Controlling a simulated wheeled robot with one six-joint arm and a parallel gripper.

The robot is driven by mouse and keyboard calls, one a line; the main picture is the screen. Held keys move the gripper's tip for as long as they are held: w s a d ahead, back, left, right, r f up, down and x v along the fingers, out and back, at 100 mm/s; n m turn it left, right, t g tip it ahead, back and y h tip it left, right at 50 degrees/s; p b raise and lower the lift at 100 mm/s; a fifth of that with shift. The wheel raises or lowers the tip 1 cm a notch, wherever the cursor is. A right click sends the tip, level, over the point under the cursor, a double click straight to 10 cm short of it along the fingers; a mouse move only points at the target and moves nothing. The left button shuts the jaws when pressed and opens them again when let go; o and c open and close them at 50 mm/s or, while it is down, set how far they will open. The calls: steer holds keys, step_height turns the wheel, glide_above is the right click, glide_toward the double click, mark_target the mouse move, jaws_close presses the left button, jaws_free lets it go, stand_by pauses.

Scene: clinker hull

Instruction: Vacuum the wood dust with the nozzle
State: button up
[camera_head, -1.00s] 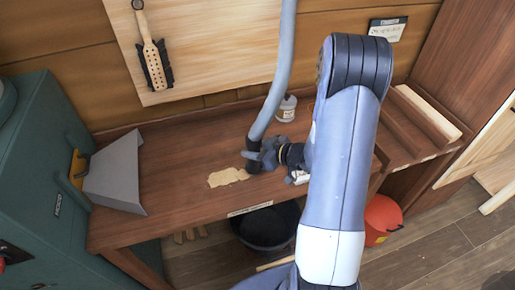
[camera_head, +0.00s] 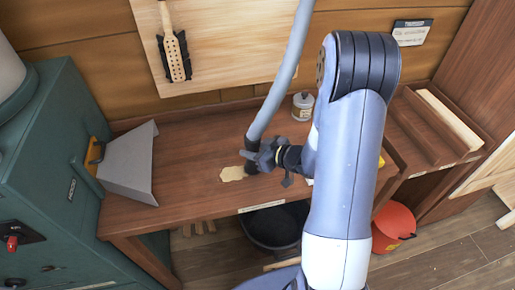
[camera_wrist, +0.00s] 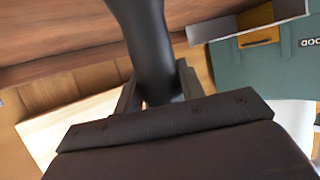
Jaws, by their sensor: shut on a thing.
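The wood dust (camera_head: 232,173) is a small pale tan patch on the brown workbench (camera_head: 190,205). The nozzle (camera_head: 251,162) is the dark end of a grey hose (camera_head: 284,75) that comes down from above. Its mouth is at the right edge of the dust patch; I cannot tell whether it touches the bench. My gripper (camera_head: 262,157) is shut on the nozzle from the right. In the wrist view the black nozzle (camera_wrist: 148,45) passes between the jaws (camera_wrist: 160,92) toward the brown bench top. The nozzle's mouth is hidden there.
A grey sheet-metal hood (camera_head: 130,168) of a green machine (camera_head: 60,180) stands at the bench's left end. The bench left of the dust is clear.

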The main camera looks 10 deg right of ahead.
steer(key=a+b, duration=0.2)
steer(key=a, duration=0.7)
steer(key=shift+b, duration=0.3)
stand_by(0.7)
steer(key=shift+r, duration=0.1)
stand_by(0.5)
step_height(320, 180, up, 8)
steer(key=p, duration=0.6)
steer(key=shift+p, duration=0.4)
